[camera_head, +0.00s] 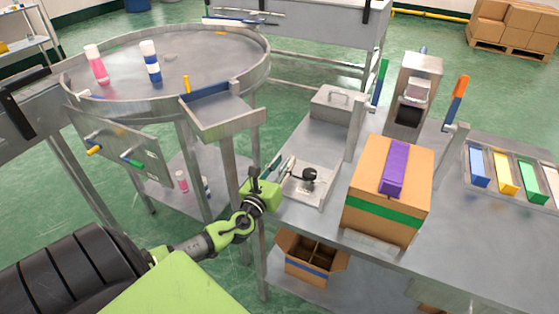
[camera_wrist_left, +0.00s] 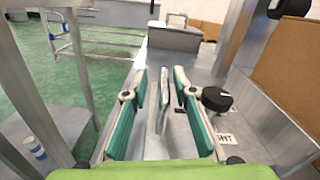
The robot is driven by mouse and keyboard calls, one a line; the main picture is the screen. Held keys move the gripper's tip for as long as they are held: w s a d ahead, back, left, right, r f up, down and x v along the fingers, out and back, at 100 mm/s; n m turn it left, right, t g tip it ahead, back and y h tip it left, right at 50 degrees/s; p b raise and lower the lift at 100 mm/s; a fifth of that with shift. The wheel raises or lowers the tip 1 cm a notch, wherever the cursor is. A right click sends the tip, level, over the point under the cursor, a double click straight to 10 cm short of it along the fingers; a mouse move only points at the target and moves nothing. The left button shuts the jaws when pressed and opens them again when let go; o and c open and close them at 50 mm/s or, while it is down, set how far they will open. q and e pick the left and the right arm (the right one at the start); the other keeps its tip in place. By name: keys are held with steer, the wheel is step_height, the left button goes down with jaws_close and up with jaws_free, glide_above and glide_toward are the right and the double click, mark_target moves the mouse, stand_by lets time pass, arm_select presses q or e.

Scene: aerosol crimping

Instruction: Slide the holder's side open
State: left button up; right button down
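The holder (camera_head: 310,186) is a low pale metal fixture with a black knob (camera_head: 309,174), near the left edge of the steel workbench. In the left wrist view the black knob (camera_wrist_left: 217,99) stands right of my fingers. A thin upright metal plate of the holder (camera_wrist_left: 164,101) lies between the two finger pads there. My left gripper (camera_head: 278,168) is at the holder's left side. In the left wrist view the gripper (camera_wrist_left: 160,85) is open, with teal pads spread on both sides of the plate; contact cannot be told. My right gripper is not in view.
A round turntable (camera_head: 200,60) carrying bottles is at the left. An open carton (camera_head: 305,258) is on the shelf below.

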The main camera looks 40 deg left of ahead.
arm_select(q)
steer(key=v, duration=1.2)
steer(key=shift+a, duration=0.15)
